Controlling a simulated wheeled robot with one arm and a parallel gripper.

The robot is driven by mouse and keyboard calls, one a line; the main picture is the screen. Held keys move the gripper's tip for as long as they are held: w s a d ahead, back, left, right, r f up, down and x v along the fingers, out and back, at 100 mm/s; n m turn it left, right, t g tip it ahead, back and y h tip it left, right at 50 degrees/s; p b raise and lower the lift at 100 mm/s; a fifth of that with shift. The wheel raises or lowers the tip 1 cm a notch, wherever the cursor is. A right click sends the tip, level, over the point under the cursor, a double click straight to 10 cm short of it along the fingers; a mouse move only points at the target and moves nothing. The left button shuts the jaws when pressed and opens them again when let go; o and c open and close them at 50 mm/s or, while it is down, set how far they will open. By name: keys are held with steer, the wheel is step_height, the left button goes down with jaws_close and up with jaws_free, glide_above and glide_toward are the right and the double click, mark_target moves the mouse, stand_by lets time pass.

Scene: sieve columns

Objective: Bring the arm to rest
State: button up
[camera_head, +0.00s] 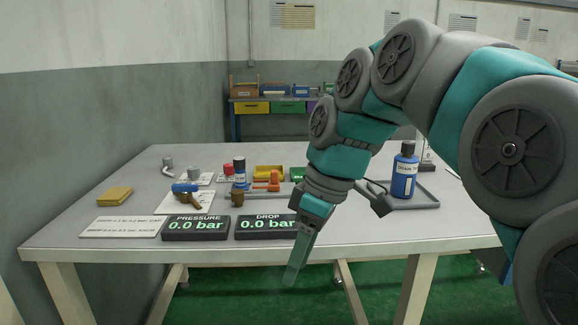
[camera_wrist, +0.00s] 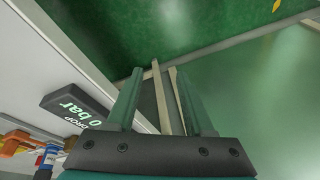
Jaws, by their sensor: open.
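My gripper (camera_head: 299,262) hangs at the end of my teal and grey arm, pointing down in front of the table's front edge in the head view. In the wrist view my gripper (camera_wrist: 158,100) shows two green fingers standing apart, with nothing between them. The table (camera_head: 330,218) lies behind it, with the DROP display (camera_head: 262,228) just left of the gripper, reading 0.0 bar. The PRESSURE display (camera_head: 195,227) beside it also reads 0.0 bar. My arm hides part of the table's right half.
A blue bottle (camera_head: 404,172) stands in a grey tray (camera_head: 425,201) at the right. A yellow block (camera_head: 115,195), a white card (camera_head: 120,227) and several fittings lie on the left half. A shelf (camera_head: 268,105) with bins stands behind. Green floor (camera_head: 250,290) is open in front.

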steer(key=s+d+f+m+h, duration=0.1)
steer(key=s+d+f+m, duration=0.5)
steer(key=s+f, duration=0.4)
steer(key=s+d+f+m+g+h, duration=0.1)
steer(key=s+d+f+m+h, duration=0.1)
steer(key=s+d+f+m, duration=0.5)
steer(key=s+f, duration=0.3)
steer(key=shift+s+d+f, duration=0.25)
steer(key=shift+s+f, duration=0.05)
stand_by(0.4)
